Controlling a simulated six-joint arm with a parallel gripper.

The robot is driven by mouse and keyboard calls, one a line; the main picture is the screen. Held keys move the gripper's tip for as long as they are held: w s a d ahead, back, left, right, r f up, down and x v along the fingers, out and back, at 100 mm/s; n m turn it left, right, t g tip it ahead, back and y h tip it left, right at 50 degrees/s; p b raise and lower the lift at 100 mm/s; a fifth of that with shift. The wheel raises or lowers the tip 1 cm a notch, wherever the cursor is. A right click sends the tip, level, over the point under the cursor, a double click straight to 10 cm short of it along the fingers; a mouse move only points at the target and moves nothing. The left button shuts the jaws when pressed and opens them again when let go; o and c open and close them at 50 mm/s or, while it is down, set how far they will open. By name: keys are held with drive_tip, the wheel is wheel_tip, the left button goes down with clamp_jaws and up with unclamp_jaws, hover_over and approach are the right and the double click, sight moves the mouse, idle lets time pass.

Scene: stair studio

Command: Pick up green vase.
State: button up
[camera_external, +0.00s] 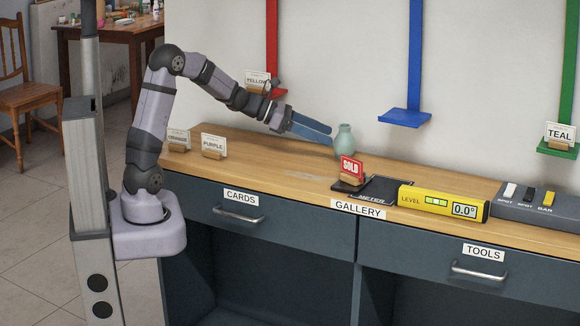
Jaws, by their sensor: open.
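The green vase (344,141) is a small pale green vase with a narrow neck. It stands upright on the wooden counter near the wall, behind the red SOLD sign. My gripper (331,136) reaches in from the left, with its blue fingers pointing at the vase. The fingertips are at or just beside the vase's left side. I cannot tell whether they touch it or how the two fingers sit around it. The gripper is open.
The SOLD sign (351,171) stands close in front of the vase, beside a black pad (378,190). A yellow level (443,202) and a switch box (540,207) lie to the right. Blue (404,118) and red (268,92) wall shelves hang behind. Name cards (213,146) stand at left.

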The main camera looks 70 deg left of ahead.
sight(344, 143)
drive_tip(key=shift+x, duration=3.6)
drive_tip(key=shift+s+d+f, duration=0.1)
drive_tip(key=shift+f, duration=0.1)
drive_tip(key=c, duration=1.2)
drive_tip(key=shift+r, duration=0.1)
wheel_tip(344, 143, up, 10)
drive_tip(key=shift+f+p, duration=0.1)
drive_tip(key=shift+p, duration=1.15)
